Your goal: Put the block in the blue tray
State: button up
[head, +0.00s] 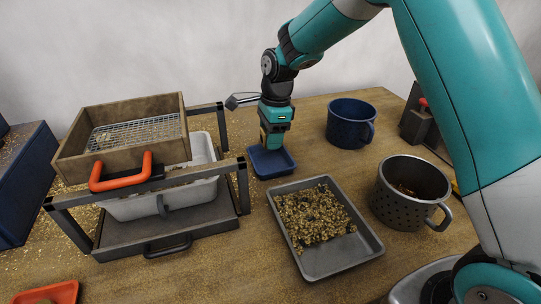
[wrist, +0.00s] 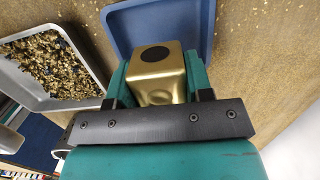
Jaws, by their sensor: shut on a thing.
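My gripper (head: 271,138) is low over the small blue tray (head: 281,170) in the head view. In the wrist view, my gripper (wrist: 157,84) is shut on a brass block (wrist: 160,65) with a dark round spot on its face. The blue tray (wrist: 202,14) shows behind the block there. The block is mostly hidden between the fingers in the head view. I cannot tell whether the block touches the tray floor.
A grey tray of brass chips (head: 327,265) lies in front of the blue tray. A wooden sieve box (head: 75,165) sits on a dark frame at left. A blue mug (head: 350,123) and a perforated metal mug (head: 395,205) stand at right.

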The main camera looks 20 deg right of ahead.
aim_at(270, 164)
jog(key=shift+f, duration=3.2)
jog(key=shift+f, duration=0.15)
jog(key=o, duration=1.3)
jog(key=r, duration=0.4)
jog(key=d+r, duration=0.1)
jog(key=r, duration=0.7)
jog(key=shift+d, duration=0.2)
jog(key=s+a+r+n+y, duration=0.1)
jog(key=s+a+r+n, duration=0.1)
jog(key=s+n, duration=0.6)
jog(key=s+a+r+n+y, duration=0.1)
jog(key=s+a+r+n, duration=0.1)
jog(key=s+n, duration=0.6)
jog(key=s+a+r+n, duration=0.2)
jog(key=s+r+n, duration=0.2)
jog(key=s+n, duration=0.5)
jog(key=shift+s+y, duration=0.4)
jog(key=shift+s, duration=3.15)
